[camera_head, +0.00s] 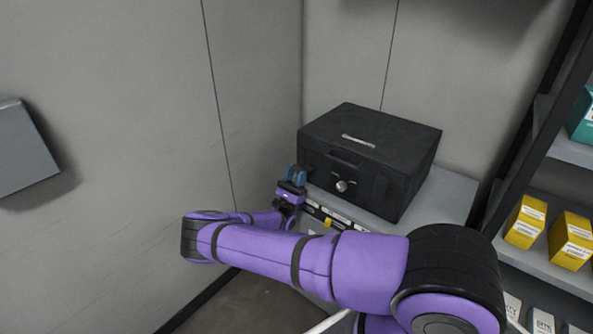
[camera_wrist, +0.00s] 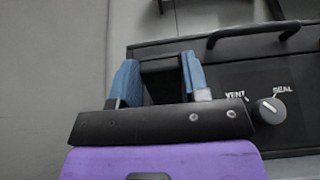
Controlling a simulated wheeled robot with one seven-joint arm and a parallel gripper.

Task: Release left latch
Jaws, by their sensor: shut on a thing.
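A black case (camera_head: 400,150) with a closed lid stands on a grey counter. Its left latch (camera_wrist: 163,82) is a dark block at the left of the case front, seen in the wrist view. My gripper (camera_wrist: 160,72) has its blue fingers on either side of this latch and is shut on it. In the head view, my gripper (camera_head: 294,176) is at the left front edge of the case, where it hides the latch. How far the latch is turned or lifted cannot be told.
A knob (camera_wrist: 270,110) marked VENT and SEAL is right of my gripper, below a black handle (camera_wrist: 255,36). A wall stands close on the left. Shelves with yellow boxes (camera_head: 525,221) are at the right. The counter (camera_head: 446,193) has bare room right of the case.

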